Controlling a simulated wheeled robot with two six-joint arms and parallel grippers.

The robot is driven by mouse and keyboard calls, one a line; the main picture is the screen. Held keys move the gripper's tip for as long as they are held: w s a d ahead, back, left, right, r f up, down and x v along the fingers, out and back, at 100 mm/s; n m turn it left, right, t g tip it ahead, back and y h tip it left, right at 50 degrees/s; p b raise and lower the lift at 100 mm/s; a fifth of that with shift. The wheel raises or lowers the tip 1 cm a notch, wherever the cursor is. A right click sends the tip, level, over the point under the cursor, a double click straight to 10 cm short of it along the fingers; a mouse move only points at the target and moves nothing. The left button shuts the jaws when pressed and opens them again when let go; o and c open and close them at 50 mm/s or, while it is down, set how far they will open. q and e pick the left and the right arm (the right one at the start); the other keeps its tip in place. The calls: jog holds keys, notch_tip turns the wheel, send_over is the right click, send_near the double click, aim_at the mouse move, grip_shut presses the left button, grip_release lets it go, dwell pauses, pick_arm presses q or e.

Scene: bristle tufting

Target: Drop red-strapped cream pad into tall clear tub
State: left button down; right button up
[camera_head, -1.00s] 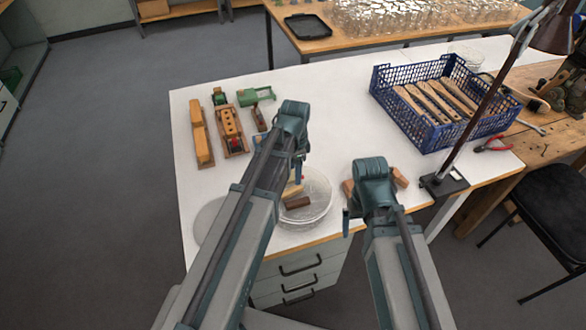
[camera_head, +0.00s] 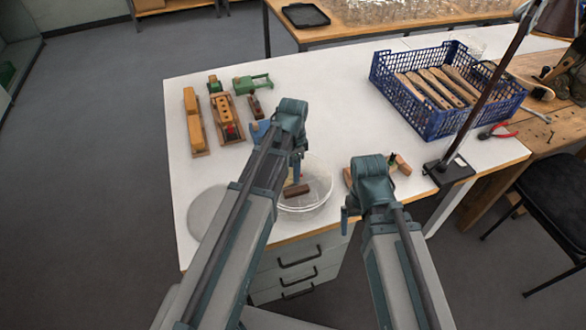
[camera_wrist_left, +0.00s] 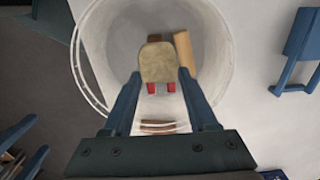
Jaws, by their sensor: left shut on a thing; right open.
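The cream pad (camera_wrist_left: 157,62) with two red straps is held at the fingertips of my left gripper (camera_wrist_left: 160,80), seen in the left wrist view. The gripper is shut on it over the mouth of the clear tub (camera_wrist_left: 84,72); I cannot tell how deep the pad is. In the head view my left arm hides the pad and part of the tub (camera_head: 322,190). A tan block (camera_wrist_left: 184,52) and a brown block (camera_head: 296,190) show inside the tub. My right gripper (camera_head: 346,216) is open and empty, right of the tub.
A grey disc (camera_head: 207,212) lies left of the tub. Wooden pieces (camera_head: 402,164) lie behind my right gripper. A blue basket (camera_head: 432,125) and a lamp base (camera_head: 450,172) stand to the right. Toy-like wooden parts (camera_head: 194,120) lie at the back left.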

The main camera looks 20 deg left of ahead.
pick_arm(q)
jog(key=shift+c, duration=0.5)
grip_release()
jog(key=shift+r, duration=0.15)
notch_tip(320, 180, up, 14)
jog(key=p, duration=1.3)
jog(key=shift+f+p, duration=0.2)
jog(key=shift+p, duration=0.2)
jog(key=shift+f, duration=0.1)
notch_tip(320, 180, down, 13)
jog(key=b, duration=1.3)
jog(key=shift+f, duration=0.1)
